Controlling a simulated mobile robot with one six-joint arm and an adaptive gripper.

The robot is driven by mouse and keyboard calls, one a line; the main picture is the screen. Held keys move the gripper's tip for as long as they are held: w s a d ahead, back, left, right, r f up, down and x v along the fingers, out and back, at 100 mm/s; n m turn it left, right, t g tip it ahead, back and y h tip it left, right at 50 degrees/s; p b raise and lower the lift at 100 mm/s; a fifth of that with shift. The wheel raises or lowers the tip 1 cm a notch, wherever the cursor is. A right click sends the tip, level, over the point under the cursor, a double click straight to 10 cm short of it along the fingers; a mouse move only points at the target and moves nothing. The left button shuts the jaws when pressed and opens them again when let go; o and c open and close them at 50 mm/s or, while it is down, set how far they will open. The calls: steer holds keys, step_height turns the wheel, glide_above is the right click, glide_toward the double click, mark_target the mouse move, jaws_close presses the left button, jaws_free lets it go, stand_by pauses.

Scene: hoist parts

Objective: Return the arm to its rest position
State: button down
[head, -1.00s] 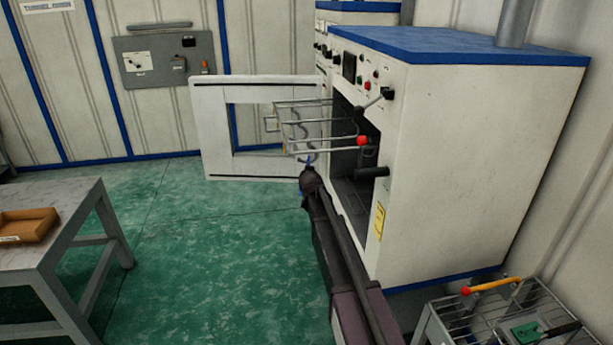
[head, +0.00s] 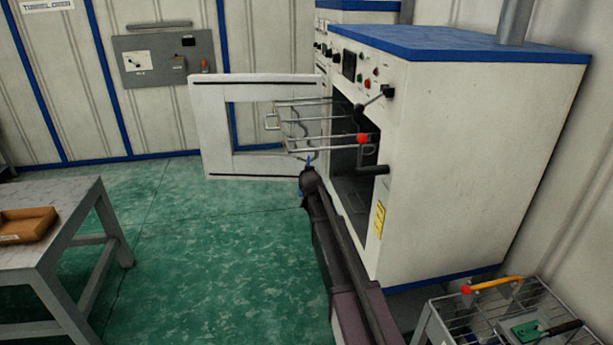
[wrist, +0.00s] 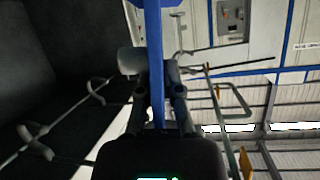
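My arm (head: 340,260) reaches from the bottom of the head view toward the front of the white oven. My gripper (head: 308,168) is at its far end, just below and in front of a wire rack (head: 300,125) that sticks out of the oven opening. A small blue piece shows at its tip. In the wrist view my gripper (wrist: 154,78) has dark fingers either side of a blue upright bar (wrist: 153,30). I cannot tell whether the fingers touch the bar or hold it.
The oven (head: 470,150) has its door (head: 210,130) swung open to the left. A red-knobbed lever (head: 375,100) and a dark bent handle (head: 372,168) are beside the opening. A table (head: 65,215) with an orange tray (head: 25,224) stands left; a wire cart (head: 480,325) is lower right. Green floor lies between.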

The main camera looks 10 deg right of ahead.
steer(key=c, duration=0.7)
jaws_free()
steer(key=shift+s+r, duration=0.1)
steer(key=shift+a+f, duration=0.1)
steer(key=shift+f, duration=0.1)
